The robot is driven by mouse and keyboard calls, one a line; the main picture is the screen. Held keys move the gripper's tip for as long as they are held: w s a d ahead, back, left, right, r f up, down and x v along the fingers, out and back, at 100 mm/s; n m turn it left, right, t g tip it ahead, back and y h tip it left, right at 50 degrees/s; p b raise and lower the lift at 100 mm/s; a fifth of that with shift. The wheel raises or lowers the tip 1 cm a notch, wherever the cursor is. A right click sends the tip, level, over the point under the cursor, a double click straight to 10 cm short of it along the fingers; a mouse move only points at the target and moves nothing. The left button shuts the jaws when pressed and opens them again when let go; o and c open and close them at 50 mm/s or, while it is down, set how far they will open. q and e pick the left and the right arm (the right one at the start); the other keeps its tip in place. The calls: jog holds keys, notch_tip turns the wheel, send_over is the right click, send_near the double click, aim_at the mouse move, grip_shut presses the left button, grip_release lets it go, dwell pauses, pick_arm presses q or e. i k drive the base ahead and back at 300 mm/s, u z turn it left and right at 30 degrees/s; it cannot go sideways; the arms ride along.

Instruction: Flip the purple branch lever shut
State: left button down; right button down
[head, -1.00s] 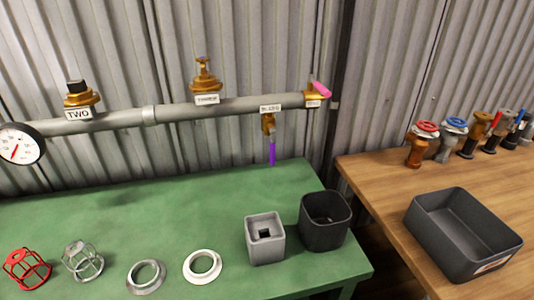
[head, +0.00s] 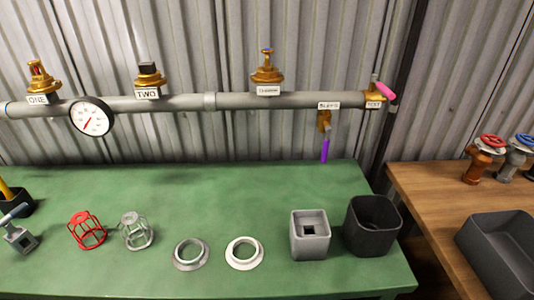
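The purple branch lever (head: 325,150) hangs straight down from a small brass valve (head: 324,121) under the right part of the grey pipe (head: 240,101). A white label (head: 329,105) sits on the pipe just above that valve; its text is too small to read surely. A pink lever (head: 385,91) is on the brass fitting at the pipe's right end, beside a label that seems to read TEST. Neither of my grippers shows in the head view.
The green bench (head: 200,210) holds a red cage (head: 87,231), a grey cage (head: 136,232), two rings, a grey square block (head: 310,234) and a dark bin (head: 373,226). A wooden table (head: 425,205) with a black tray (head: 500,250) stands right.

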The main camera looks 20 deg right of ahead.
aim_at(329, 130)
jog(key=k, duration=0.65)
jog(key=z, duration=1)
jog(key=i, duration=0.5)
jog(key=z, duration=0.05)
